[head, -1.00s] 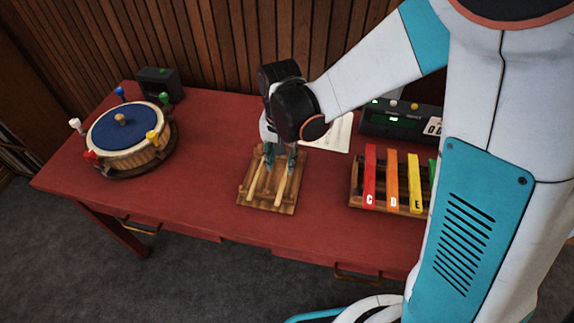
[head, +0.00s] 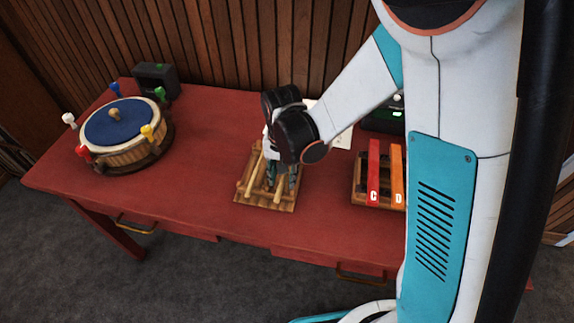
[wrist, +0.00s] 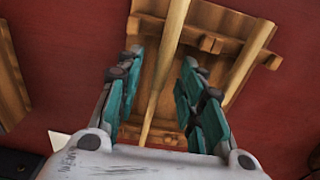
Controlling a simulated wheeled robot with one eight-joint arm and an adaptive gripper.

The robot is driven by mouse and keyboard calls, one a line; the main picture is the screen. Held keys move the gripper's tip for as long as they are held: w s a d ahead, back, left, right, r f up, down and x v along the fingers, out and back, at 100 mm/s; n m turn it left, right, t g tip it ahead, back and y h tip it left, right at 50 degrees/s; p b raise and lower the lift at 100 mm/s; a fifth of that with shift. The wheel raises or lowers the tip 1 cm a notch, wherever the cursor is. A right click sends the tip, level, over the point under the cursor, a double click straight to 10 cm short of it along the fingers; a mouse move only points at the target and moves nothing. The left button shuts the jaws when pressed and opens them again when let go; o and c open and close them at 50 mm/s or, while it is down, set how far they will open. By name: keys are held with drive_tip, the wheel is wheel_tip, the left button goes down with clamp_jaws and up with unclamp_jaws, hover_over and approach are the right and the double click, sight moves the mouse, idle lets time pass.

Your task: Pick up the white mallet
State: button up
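A wooden rack (head: 246,197) on the red table holds two pale wooden mallets, the left one (head: 255,180) and the right one (head: 281,190). No white head shows on either, so I cannot tell which is the white mallet. My gripper (head: 281,177) is low over the rack, pointing down. In the wrist view my gripper (wrist: 162,60) is open, with one teal finger on each side of a mallet stick (wrist: 166,62). The stick appears clear of both fingers. The other stick (wrist: 247,62) lies to the right, outside the fingers.
A round blue-topped drum (head: 118,127) with coloured pegs, one of them white (head: 69,119), stands at the left. A dark box (head: 156,81) is behind it. A xylophone with a red bar (head: 373,172) is right of the rack. The table (head: 190,180) is clear between drum and rack.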

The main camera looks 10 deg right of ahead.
clamp_jaws()
